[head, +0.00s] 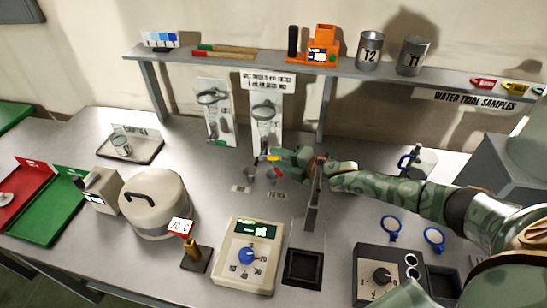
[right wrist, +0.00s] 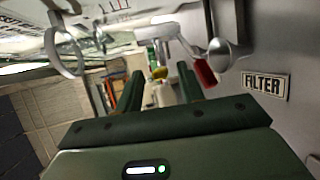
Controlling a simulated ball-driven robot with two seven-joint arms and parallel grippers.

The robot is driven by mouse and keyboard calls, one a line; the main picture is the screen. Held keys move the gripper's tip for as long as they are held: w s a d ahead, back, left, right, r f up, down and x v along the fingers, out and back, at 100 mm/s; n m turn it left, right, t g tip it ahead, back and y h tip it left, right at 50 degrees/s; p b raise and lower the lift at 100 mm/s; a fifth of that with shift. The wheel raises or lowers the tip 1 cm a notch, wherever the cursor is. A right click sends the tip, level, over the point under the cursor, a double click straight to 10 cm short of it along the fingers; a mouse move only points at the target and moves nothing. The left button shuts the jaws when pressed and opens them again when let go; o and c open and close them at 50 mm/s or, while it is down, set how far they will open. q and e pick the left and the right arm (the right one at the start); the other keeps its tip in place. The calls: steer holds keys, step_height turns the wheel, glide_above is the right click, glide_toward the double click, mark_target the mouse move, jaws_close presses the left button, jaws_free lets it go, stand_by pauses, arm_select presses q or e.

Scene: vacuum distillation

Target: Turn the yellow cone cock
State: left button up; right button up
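The yellow cone cock (right wrist: 159,72) shows as a small yellow piece between the two fingers of my right gripper (right wrist: 160,82) in the right wrist view. The fingers stand apart on either side of it, and I see no clear contact. In the head view my right gripper (head: 279,156) reaches in from the right, over the middle of the bench. A small yellow piece (head: 271,157) shows at its tip. A red-handled cock (right wrist: 205,73) is just right of the fingers on the glassware. My left gripper is not in view.
A FILTER label (right wrist: 265,85) lies beside the glassware. A metal shelf (head: 250,63) runs behind, with instruction cards below it.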

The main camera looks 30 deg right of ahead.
mark_target(274, 159)
steer(key=shift+x, duration=1.25)
jaws_close()
steer(key=f+t+y+b, duration=0.1)
steer(key=f+b, duration=0.1)
steer(key=b, duration=0.4)
steer(key=shift+s+m+t, duration=0.1)
steer(key=shift+m+t, duration=0.3)
steer(key=shift+r, duration=0.15)
steer(key=shift+r+y, duration=0.25)
steer(key=shift+y, duration=0.15)
